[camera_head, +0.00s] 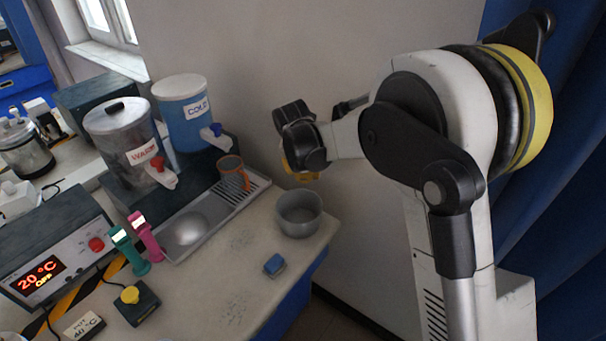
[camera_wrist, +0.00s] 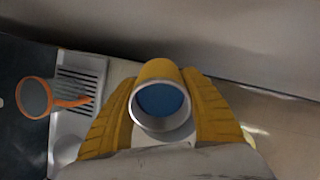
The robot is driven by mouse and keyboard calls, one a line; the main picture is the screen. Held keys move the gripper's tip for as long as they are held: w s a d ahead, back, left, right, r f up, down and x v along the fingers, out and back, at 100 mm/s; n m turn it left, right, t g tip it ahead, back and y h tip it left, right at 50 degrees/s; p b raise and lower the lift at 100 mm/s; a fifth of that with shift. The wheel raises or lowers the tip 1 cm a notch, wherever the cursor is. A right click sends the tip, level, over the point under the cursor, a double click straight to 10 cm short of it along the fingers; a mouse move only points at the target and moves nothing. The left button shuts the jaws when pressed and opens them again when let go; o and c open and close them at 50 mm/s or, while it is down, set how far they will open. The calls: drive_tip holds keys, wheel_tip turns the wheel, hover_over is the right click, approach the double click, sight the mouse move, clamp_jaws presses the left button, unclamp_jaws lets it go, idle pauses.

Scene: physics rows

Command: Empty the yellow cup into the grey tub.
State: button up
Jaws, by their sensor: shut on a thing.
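The yellow cup (camera_wrist: 157,70) is between the two yellow fingers of my gripper (camera_wrist: 160,90) in the wrist view. My gripper is shut on it. Its round mouth faces the wrist camera, and blue contents (camera_wrist: 162,99) show inside. In the head view my gripper (camera_head: 302,173) hangs in the air above and behind the grey tub (camera_head: 300,228); a little yellow shows under it, and I cannot tell cup from fingers there. The tub stands upright near the right end of the counter. I cannot make it out in the wrist view.
Behind are a blue cold dispenser (camera_head: 183,115) and a warm urn (camera_head: 122,139). A blue block (camera_head: 274,264) lies in front of the tub. The wall is close behind my gripper.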

sight(305, 176)
drive_tip(key=shift+w+d+f+t+h+b, duration=0.1)
drive_tip(key=shift+w+f+t+h+b, duration=0.2)
drive_tip(key=shift+f+t+b, duration=0.65)
drive_tip(key=shift+w+d+f+t+h+b, duration=0.15)
drive_tip(key=shift+f+t+h+b, duration=0.25)
drive_tip(key=shift+t+b, duration=1)
drive_tip(key=t+h+b, duration=0.1)
drive_tip(key=t+b, duration=0.2)
drive_tip(key=b, duration=0.3)
drive_tip(key=shift+w+f+t, duration=0.1)
drive_tip(key=shift+f+t, duration=0.05)
drive_tip(key=shift+t, duration=0.2)
drive_tip(key=t, duration=0.1)
drive_tip(key=r+t, duration=0.1)
drive_tip(key=t+h, duration=0.1)
drive_tip(key=t, duration=0.1)
drive_tip(key=shift+s+a+r, duration=0.2)
drive_tip(key=shift+s+r, duration=0.05)
drive_tip(key=shift+r, duration=0.05)
drive_tip(key=shift+s+r+t+h, duration=0.2)
drive_tip(key=shift+r+t, duration=0.15)
drive_tip(key=shift+t, duration=0.35)
drive_tip(key=shift+s+r+t+h, duration=0.2)
drive_tip(key=shift+r+t, duration=0.15)
drive_tip(key=shift+t, duration=0.35)
drive_tip(key=shift+a, duration=0.1)
